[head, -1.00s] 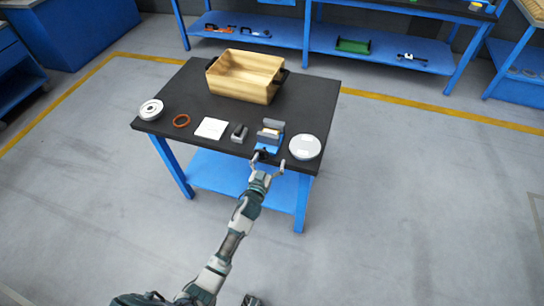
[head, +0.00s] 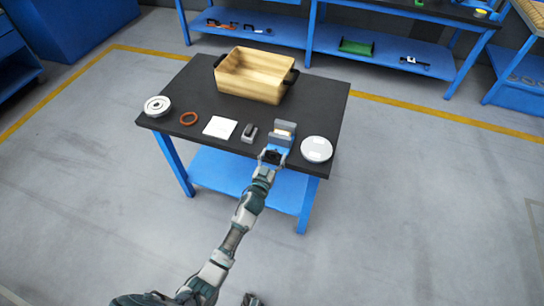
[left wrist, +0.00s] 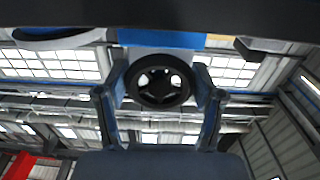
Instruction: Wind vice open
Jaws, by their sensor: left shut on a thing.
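The vice (head: 279,140) stands at the front edge of the black table, with a blue body and grey jaws. A pale tan piece (head: 284,127) shows between the jaws; I cannot tell if they touch it. A black handwheel (left wrist: 160,82) faces me at the vice's front; in the head view it is small and partly covered. My left gripper (head: 269,166) reaches it from the front, and in the left wrist view its two fingers (left wrist: 160,88) are shut on the wheel from both sides. My right gripper is not clearly seen.

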